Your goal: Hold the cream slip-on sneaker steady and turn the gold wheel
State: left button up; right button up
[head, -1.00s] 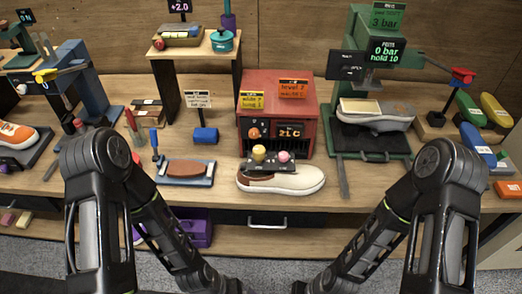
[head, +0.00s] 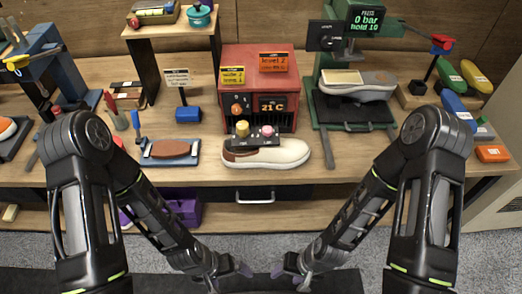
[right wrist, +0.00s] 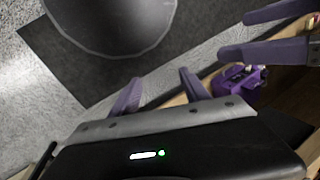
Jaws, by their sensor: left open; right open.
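The cream slip-on sneaker (head: 275,154) with a brown heel lies on the bench in front of the red box (head: 258,85), toe to the right. The gold wheel (head: 242,128) sits beside a pink wheel (head: 267,130) on a dark panel at the box's front, just above the shoe. My left gripper (head: 243,269) and right gripper (head: 284,271) are low in front of the bench, well apart from the shoe, open and empty. The right wrist view shows my right gripper's purple fingers (right wrist: 160,75) spread, with my left gripper's fingers (right wrist: 237,35) at the upper right.
A green press (head: 360,60) with a grey shoe stands right of the red box. A brown brush on a blue tray (head: 170,160) lies left of the sneaker. A purple box (head: 180,212) is on the lower shelf. A drawer handle (head: 255,199) is on the bench front.

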jog(key=shift+o, duration=0.2)
jog(key=w+a+r+n+t+y, duration=0.1)
jog(key=w+a+r+t, duration=0.2)
jog(key=w, duration=0.4)
jog(key=shift+w+a+y, duration=0.3)
jog(key=n+t+y, duration=0.3)
jog(key=n+t, duration=0.4)
jog(key=t, duration=0.6)
send_near(246, 131)
jog(key=shift+r, duration=0.3)
jog(key=x, duration=1.2)
jog(key=shift+a+f, duration=0.1)
jog(key=shift+f, duration=0.15)
grip_shut()
